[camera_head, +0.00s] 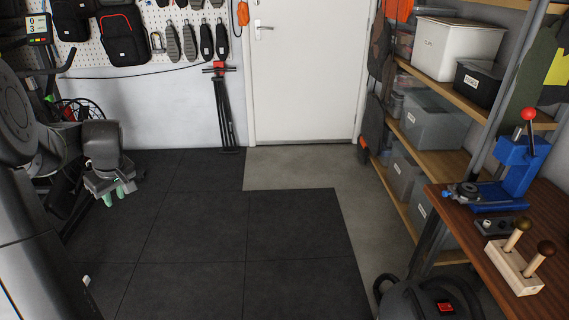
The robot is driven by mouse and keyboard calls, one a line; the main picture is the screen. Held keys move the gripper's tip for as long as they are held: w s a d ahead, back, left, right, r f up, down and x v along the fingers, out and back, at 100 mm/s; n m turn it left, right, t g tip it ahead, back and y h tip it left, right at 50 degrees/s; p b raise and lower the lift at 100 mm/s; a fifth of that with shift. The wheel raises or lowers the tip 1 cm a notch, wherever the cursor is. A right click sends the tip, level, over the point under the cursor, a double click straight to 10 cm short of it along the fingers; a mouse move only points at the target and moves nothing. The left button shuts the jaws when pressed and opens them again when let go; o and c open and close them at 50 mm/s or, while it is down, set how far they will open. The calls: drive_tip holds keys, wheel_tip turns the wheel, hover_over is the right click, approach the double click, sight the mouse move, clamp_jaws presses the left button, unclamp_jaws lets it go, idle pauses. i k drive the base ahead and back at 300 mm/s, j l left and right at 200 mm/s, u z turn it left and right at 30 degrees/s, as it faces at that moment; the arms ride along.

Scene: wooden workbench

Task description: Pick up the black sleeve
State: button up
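My gripper (119,192) hangs at the left, above the dark floor mats and pointing down. Its pale green fingertips look a little apart, with nothing seen between them. It is far from the workbench (552,228) at the right edge. On the bench stands a blue press (521,160) with a red knob. In front of it lies a small dark block (494,225) with round, ring-like parts on top. I cannot tell whether one of these is the black sleeve; no sleeve shows clearly.
A wooden stand (514,266) with two knobbed pegs sits near the bench's front. A black vacuum-like machine (430,300) stands on the floor beside the bench. Shelves with bins (430,120) line the right. The dark floor mats (200,235) are clear in the middle.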

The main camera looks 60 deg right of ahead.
sight(503, 223)
drive_tip(key=i+l+u, duration=0.1)
drive_tip(key=u, duration=0.4)
drive_tip(key=l+u, duration=0.25)
drive_tip(key=u, duration=0.2)
drive_tip(key=l+z, duration=0.3)
drive_tip(key=l, duration=0.15)
drive_tip(key=i+l+z, duration=0.1)
drive_tip(key=l+z, duration=0.15)
drive_tip(key=l, duration=0.15)
drive_tip(key=l+z, duration=0.15)
drive_tip(key=z, duration=0.3)
drive_tip(key=l+z, duration=0.2)
drive_tip(key=z, duration=0.25)
drive_tip(key=l+z, duration=0.15)
drive_tip(key=z, duration=0.35)
drive_tip(key=i+l+z, duration=0.1)
drive_tip(key=z, duration=0.35)
drive_tip(key=l+z, duration=0.1)
drive_tip(key=z, duration=0.35)
drive_tip(key=l+z, duration=0.1)
drive_tip(key=z, duration=0.3)
drive_tip(key=l+z, duration=0.1)
drive_tip(key=z, duration=0.35)
drive_tip(key=i+l+z, duration=0.1)
drive_tip(key=z, duration=0.75)
drive_tip(key=i+l, duration=0.05)
